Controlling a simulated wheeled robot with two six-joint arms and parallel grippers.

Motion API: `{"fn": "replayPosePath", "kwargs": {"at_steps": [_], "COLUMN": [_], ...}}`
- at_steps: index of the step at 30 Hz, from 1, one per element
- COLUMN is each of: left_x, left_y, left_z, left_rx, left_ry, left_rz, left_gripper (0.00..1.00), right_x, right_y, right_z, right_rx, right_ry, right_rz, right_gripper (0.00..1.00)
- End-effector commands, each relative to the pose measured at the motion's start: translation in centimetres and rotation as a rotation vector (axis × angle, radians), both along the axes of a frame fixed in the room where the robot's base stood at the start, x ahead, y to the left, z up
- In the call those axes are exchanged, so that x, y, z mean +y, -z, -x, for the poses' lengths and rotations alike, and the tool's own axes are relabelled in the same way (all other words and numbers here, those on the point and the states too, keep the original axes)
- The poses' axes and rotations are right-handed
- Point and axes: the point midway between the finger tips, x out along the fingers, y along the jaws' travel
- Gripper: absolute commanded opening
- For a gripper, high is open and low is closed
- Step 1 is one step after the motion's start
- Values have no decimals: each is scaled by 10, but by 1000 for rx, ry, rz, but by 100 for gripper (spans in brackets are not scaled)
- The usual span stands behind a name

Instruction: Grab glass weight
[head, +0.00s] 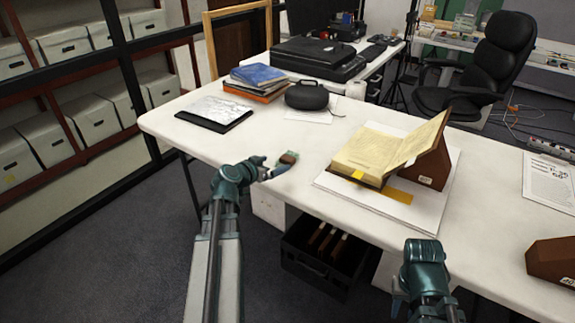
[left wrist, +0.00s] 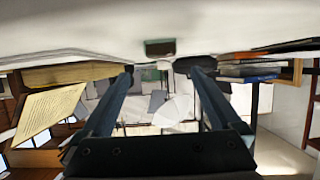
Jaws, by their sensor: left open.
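A small block, brown and pale green, lies on the white table (head: 180,118) near its front edge; I take it for the glass weight (head: 289,157). In the left wrist view it is a dark green and brown block (left wrist: 160,47) on the table surface, which fills the top of that view. My left gripper (head: 270,172) is just in front and left of the block in the head view. Its fingers (left wrist: 160,70) are spread apart with nothing held between them; the block shows beyond the tips. My right gripper (head: 398,303) is low at the front, mostly hidden by its wrist.
An open book (head: 375,152) rests against a brown wedge (head: 428,167) on a white board, right of the block. A black crate (head: 320,262) stands below the table edge.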

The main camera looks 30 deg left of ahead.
Motion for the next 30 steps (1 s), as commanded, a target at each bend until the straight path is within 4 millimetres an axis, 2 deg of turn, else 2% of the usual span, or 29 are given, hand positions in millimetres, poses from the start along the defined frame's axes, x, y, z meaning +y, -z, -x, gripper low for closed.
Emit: {"fn": "replayPosePath", "kwargs": {"at_steps": [1,6,17,27,30], "left_x": [0,-1,-1,1,0], "left_y": [7,14,17,35,36], "left_z": [-12,-30,-38,-79,-83], "left_rx": [0,0,1,1,0], "left_ry": [4,2,1,2,0], "left_rz": [-1,1,-1,0,-1], "left_gripper": [98,98,98,98,98], "right_x": [0,0,0,0,0], "right_y": [7,14,16,35,36], "right_z": [0,0,0,0,0], "right_rx": [0,0,0,0,0], "right_ry": [0,0,0,0,0], "right_rz": [0,0,0,0,0], "right_gripper": [36,36,36,36,36]}}
